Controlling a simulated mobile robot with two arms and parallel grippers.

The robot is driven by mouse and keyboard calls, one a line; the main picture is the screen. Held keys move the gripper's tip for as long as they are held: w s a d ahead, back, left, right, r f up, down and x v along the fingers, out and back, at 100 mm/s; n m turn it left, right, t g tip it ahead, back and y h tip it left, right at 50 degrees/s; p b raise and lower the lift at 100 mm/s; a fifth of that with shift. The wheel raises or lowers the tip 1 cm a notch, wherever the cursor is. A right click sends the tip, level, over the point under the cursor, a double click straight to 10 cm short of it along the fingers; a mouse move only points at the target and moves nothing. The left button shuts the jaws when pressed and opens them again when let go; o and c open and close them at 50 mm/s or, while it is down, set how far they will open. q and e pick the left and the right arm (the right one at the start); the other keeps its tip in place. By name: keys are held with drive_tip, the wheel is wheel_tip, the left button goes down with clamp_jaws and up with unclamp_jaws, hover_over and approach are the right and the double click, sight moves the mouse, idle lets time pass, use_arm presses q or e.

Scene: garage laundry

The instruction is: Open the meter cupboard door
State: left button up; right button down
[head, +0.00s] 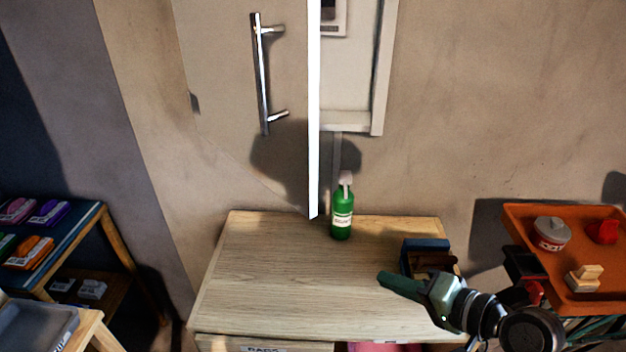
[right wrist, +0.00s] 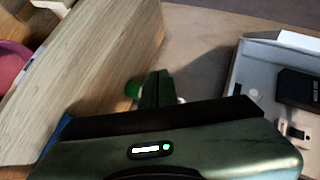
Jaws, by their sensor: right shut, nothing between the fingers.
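The meter cupboard door (head: 222,60) stands open in the head view, swung out to the left, with its bright free edge (head: 314,120) towards me. A metal bar handle (head: 262,75) is on its face. To the right of the edge, part of the pale cupboard (head: 350,75) interior and a meter (head: 333,15) show; the door hides the rest. My right gripper (head: 382,279) is shut and empty, low over the bench's right side, apart from the door and handle. Its closed fingers (right wrist: 155,88) show in the right wrist view. My left gripper is not in view.
A wooden bench (head: 270,270) stands below the door, with a green bottle (head: 342,218) at its back and a blue-sided box (head: 427,245) beside my right gripper. An orange tray (head: 570,285) is on the right, a shelf (head: 90,225) on the left. The bench's left half is clear.

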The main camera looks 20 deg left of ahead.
drive_tip(key=w+a+r+m+g+y, duration=0.1)
drive_tip(key=w+a+r+y, duration=0.15)
drive_tip(key=r, duration=0.65)
drive_tip(key=w+a+r+g+y, duration=0.1)
drive_tip(key=a+r+y, duration=0.2)
drive_tip(key=r, duration=0.5)
drive_tip(key=a+p, duration=0.5)
drive_tip(key=a, duration=0.5)
drive_tip(key=shift+s+a, duration=0.4)
drive_tip(key=shift+r, duration=0.1)
